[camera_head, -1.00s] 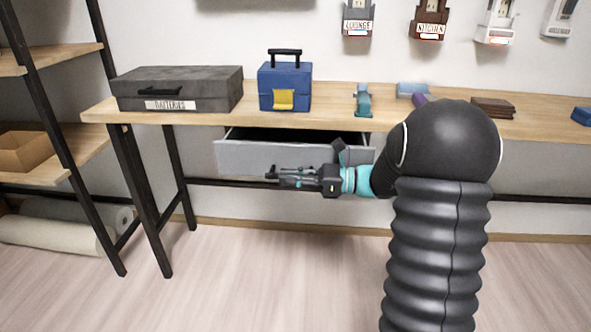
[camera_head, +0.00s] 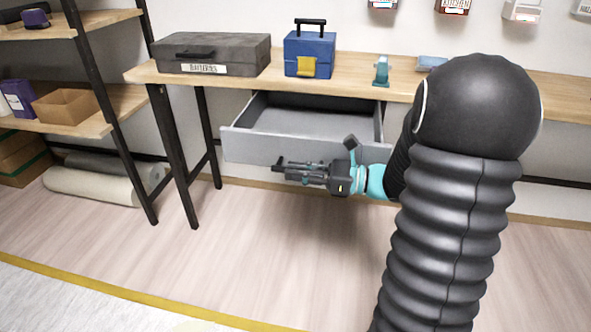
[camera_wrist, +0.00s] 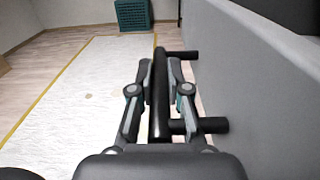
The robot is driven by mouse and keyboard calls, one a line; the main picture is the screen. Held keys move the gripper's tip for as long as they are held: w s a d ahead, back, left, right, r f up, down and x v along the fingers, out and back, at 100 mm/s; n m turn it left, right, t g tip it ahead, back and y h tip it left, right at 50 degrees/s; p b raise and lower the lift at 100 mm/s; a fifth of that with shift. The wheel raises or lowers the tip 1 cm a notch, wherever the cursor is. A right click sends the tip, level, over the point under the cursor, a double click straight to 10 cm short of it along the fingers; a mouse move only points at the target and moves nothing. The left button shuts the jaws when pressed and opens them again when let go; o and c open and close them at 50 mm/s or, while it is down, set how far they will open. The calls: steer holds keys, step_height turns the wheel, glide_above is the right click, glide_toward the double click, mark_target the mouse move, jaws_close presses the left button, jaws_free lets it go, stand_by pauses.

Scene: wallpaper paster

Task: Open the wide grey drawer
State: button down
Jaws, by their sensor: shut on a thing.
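The wide grey drawer (camera_head: 250,146) hangs under the wooden workbench and is pulled well out. Its grey inside (camera_head: 315,120) shows and looks empty. In the wrist view the drawer front (camera_wrist: 275,90) runs along the right side. A dark bar handle (camera_wrist: 161,95) stands off the drawer front on two posts. My gripper (camera_head: 280,169) is in front of the drawer face. In the wrist view my gripper (camera_wrist: 160,72) has its fingers on both sides of the handle, shut on it.
On the workbench (camera_head: 345,80) stand a grey batteries case (camera_head: 215,54), a blue toolbox (camera_head: 310,56) and a teal tool (camera_head: 381,70). A shelf rack (camera_head: 110,100) is at the left, with rolls (camera_head: 95,190) below. The floor before the drawer is clear.

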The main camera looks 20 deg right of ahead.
steer(key=c, duration=1.1)
jaws_free()
steer(key=shift+c, duration=0.2)
steer(key=v, duration=1.2)
